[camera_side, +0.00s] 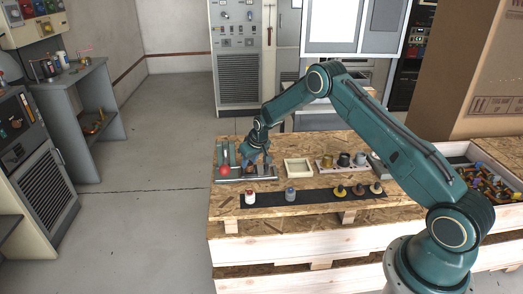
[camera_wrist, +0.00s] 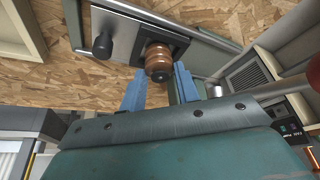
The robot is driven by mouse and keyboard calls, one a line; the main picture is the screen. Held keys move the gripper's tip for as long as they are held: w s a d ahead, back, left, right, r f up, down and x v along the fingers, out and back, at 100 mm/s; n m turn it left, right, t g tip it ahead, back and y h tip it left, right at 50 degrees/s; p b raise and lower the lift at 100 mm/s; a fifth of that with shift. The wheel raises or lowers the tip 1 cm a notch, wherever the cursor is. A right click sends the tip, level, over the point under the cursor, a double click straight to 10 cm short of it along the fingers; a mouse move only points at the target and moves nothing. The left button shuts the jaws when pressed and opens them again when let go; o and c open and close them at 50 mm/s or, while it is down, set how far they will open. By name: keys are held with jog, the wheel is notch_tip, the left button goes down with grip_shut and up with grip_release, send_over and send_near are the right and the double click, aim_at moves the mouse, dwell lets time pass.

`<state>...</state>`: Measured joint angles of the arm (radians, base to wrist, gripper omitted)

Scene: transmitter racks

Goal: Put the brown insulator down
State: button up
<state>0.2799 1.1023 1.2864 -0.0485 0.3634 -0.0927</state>
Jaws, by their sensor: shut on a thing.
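The brown insulator (camera_wrist: 158,60) is a ribbed, glossy brown piece in the wrist view. It sits between the blue fingers of my gripper (camera_wrist: 159,86), which is shut on it. Behind it is a dark square (camera_wrist: 178,46) on a metal plate; I cannot tell whether the insulator touches it. In the side view my gripper (camera_side: 257,163) is low over a grey metal fixture (camera_side: 232,179) at the left end of the wooden bench (camera_side: 228,212). The insulator cannot be made out there.
A red ball knob (camera_side: 223,170) stands just left of my gripper. An empty cream tray (camera_side: 298,161) and a holder with several parts (camera_side: 343,161) lie to the right. Several small parts stand on a dark strip (camera_side: 315,197) in front. A crate of fittings (camera_side: 490,185) is farther right.

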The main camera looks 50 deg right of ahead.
jog(key=shift+f, duration=0.2)
jog(key=o, duration=1.1)
jog(key=shift+r, duration=0.15)
jog(key=shift+v, duration=5.95)
jog(key=shift+a, duration=0.1)
